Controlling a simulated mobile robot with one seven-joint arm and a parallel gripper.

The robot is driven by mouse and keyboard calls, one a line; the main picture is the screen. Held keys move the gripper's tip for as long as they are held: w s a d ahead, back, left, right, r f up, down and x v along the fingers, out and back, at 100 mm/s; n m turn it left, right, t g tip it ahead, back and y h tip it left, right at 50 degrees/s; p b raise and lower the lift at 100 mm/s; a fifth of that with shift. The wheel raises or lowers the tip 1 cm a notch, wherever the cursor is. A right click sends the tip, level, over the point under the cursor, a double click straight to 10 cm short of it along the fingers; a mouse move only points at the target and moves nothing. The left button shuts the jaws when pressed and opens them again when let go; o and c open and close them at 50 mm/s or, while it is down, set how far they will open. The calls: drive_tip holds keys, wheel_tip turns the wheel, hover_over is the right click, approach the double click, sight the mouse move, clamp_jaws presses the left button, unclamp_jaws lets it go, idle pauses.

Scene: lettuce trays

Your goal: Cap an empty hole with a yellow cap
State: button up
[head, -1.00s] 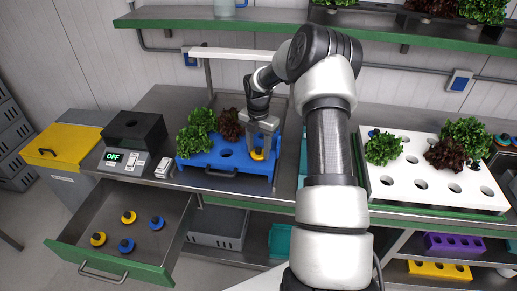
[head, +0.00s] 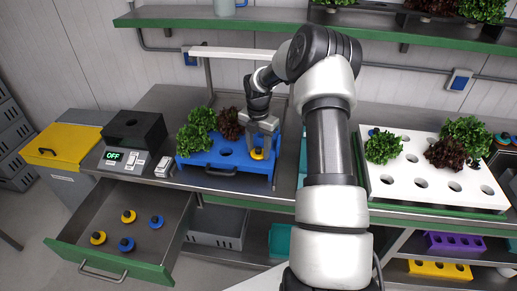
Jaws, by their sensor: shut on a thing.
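My gripper (head: 262,150) points down over the right part of the blue tray (head: 198,159) on the steel counter. It is shut on a yellow cap (head: 257,154) with a dark knob, at a hole of the tray; I cannot tell whether the cap is seated. Open holes show in the tray, one (head: 225,152) left of the gripper. Green lettuce and dark red lettuce (head: 229,123) stand at its left and back. The open drawer (head: 135,215) below holds two yellow caps (head: 98,238) and two blue caps (head: 126,244).
A white tray (head: 408,196) with lettuces and open holes lies on the right counter. A black box (head: 135,133) and a panel reading OFF stand left of the blue tray. A lamp bar (head: 240,53) runs above the blue tray, and my arm covers the middle.

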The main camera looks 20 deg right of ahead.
drive_tip(key=shift+s+f, duration=0.2)
drive_tip(key=shift+f, duration=0.25)
drive_tip(key=o, duration=1.1)
drive_tip(key=shift+f, duration=0.1)
drive_tip(key=shift+o, duration=0.2)
drive_tip(key=shift+s+d, duration=0.1)
drive_tip(key=shift+s, duration=0.05)
drive_tip(key=shift+r, duration=0.3)
drive_tip(key=shift+c, duration=0.2)
drive_tip(key=shift+o, duration=0.9)
drive_tip(key=shift+r+p, duration=0.25)
drive_tip(key=shift+p, duration=0.15)
drive_tip(key=shift+w+r+p, duration=0.2)
drive_tip(key=shift+r+p, duration=0.7)
drive_tip(key=shift+r, duration=0.75)
drive_tip(key=shift+w+r+p, duration=0.15)
drive_tip(key=shift+r+p, duration=0.75)
drive_tip(key=shift+r, duration=0.7)
